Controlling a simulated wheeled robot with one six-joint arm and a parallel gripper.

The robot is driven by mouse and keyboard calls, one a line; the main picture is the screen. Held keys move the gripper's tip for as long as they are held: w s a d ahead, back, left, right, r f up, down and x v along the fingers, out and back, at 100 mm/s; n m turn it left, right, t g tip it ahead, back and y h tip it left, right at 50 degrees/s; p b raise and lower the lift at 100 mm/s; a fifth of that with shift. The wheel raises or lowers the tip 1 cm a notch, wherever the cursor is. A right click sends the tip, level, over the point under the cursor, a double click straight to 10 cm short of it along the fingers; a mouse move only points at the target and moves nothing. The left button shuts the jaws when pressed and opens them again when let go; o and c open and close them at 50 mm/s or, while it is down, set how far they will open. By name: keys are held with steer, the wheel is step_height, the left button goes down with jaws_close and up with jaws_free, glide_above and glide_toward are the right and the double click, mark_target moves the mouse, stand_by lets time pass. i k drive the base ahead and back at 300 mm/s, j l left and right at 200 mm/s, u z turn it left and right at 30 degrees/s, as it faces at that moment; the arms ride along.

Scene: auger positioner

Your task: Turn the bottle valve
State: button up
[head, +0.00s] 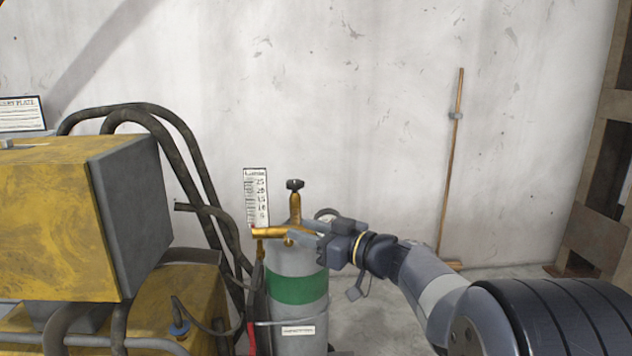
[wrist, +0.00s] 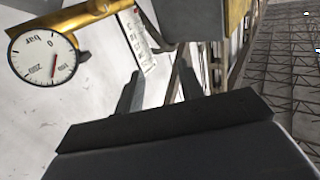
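The gas bottle (head: 296,268) stands upright, grey with a green band. Its brass valve (head: 296,208) is topped by a small black handwheel (head: 295,185). A brass regulator arm reaches left from the valve. A round gauge (head: 327,213) sits at the right of the valve, and the gauge face also fills the left of the wrist view (wrist: 43,58). My gripper (head: 308,241) is beside the brass fittings, below the handwheel. In the wrist view its two fingers (wrist: 157,82) stand apart with nothing seen held between them. The handwheel is not recognisable in the wrist view.
A yellow machine with a grey box (head: 130,210) and thick black hoses (head: 190,150) crowds the bottle's left. A white scale plate (head: 257,195) stands behind the valve. A broom (head: 452,160) leans on the wall, and a wooden rack (head: 600,190) is far right. Floor right of the bottle is clear.

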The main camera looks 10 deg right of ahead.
mark_target(294, 184)
steer(key=i+l+u, duration=0.15)
steer(key=l, duration=0.4)
steer(key=i+l+u, duration=0.15)
steer(key=l, duration=0.4)
steer(key=i+l+u, duration=0.2)
steer(key=i+l, duration=0.15)
steer(key=i, duration=0.1)
